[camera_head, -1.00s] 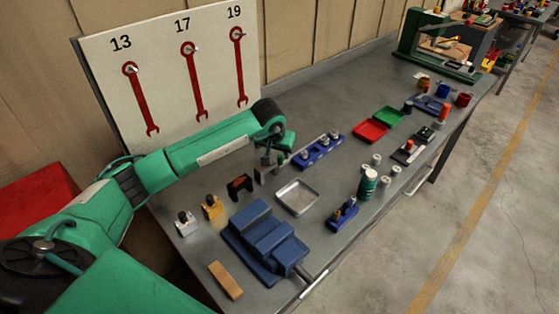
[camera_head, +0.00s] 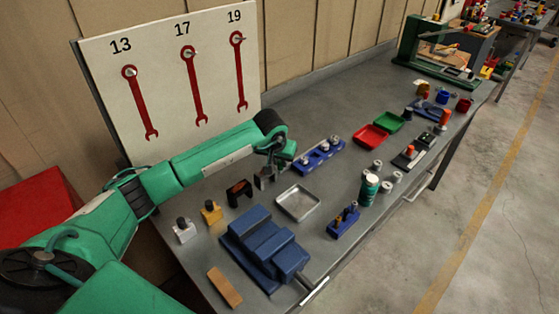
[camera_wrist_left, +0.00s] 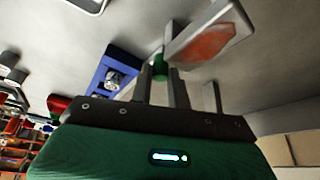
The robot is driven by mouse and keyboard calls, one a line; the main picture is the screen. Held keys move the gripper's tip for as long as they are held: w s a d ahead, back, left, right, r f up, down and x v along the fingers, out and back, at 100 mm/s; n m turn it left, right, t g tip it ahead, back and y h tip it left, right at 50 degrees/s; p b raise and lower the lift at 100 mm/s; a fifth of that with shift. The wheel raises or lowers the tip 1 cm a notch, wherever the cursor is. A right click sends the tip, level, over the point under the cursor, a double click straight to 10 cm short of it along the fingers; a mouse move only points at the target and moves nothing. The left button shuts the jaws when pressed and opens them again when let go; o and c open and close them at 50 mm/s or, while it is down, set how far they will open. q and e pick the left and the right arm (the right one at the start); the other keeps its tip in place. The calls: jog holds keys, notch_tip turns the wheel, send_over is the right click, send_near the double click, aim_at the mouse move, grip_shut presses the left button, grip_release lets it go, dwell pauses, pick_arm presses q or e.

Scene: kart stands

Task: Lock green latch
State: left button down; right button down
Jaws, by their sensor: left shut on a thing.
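My left gripper (camera_head: 266,179) is low over the bench, to the left of the blue socket rail and above the metal tray. In the left wrist view its fingers (camera_wrist_left: 160,85) are closed around a small green piece (camera_wrist_left: 160,67), apparently the green latch. Just beyond the fingertips is a tilted grey block with an orange-red face (camera_wrist_left: 205,46). In the head view the wrist and fingers hide the green piece. My right gripper is in neither current view.
The blue socket rail (camera_head: 319,157) is close to the right of my left gripper. A metal tray (camera_head: 298,202) and a blue vise (camera_head: 262,245) are nearer the front. A black stand (camera_head: 239,191) is just left. The wrench board (camera_head: 215,85) rises behind the arm.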

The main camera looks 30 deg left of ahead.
pick_arm(q)
jog(key=shift+w+d+f+b, duration=0.1)
jog(key=shift+w+d+b, duration=0.1)
jog(key=shift+w+b, duration=0.3)
jog(key=shift+w+d+f+b, duration=0.1)
jog(key=shift+w+d+b, duration=0.05)
jog(key=shift+w+b, duration=0.35)
jog(key=shift+w+d, duration=0.1)
jog(key=shift+w, duration=0.15)
jog(key=shift+r, duration=0.2)
jog(key=shift+r, duration=0.1)
jog(key=c, duration=1.6)
grip_release()
jog(key=shift+o, duration=1.4)
jog(key=shift+w, duration=0.2)
